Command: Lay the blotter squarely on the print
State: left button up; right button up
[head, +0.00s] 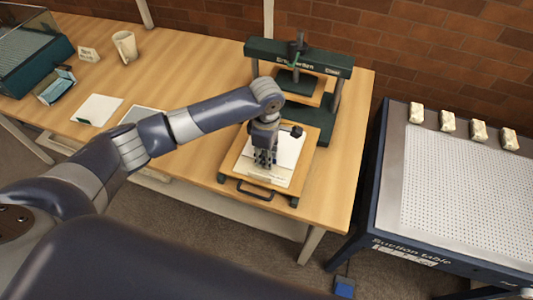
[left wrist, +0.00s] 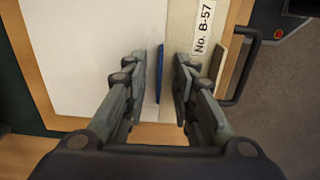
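The white blotter (left wrist: 85,55) lies over the cream print (left wrist: 182,20) on the wooden press board; a strip of the print with the label "No. B-57" shows beside the blotter's edge. In the head view the blotter (head: 289,150) is partly hidden by my gripper. A blue tab (left wrist: 160,75) stands at the blotter's edge between my fingers. My left gripper (head: 265,160) points down over the board; its fingers (left wrist: 161,72) are apart, with gaps on both sides of the tab. My right gripper is not in view.
The board (head: 306,158) has a dark front handle (head: 256,189) and sits before a green press (head: 300,57). A white sheet (head: 98,109), a grey sheet (head: 142,115) and a mug (head: 125,46) are at the left. A suction table (head: 460,180) stands right, across a gap.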

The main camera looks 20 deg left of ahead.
pick_arm(q)
jog(key=shift+r, duration=0.1)
jog(key=shift+r, duration=0.35)
notch_tip(320, 180, up, 12)
jog(key=b, duration=0.1)
jog(key=shift+f+b, duration=0.25)
jog(key=shift+b, duration=0.15)
jog(key=shift+s+f, duration=0.1)
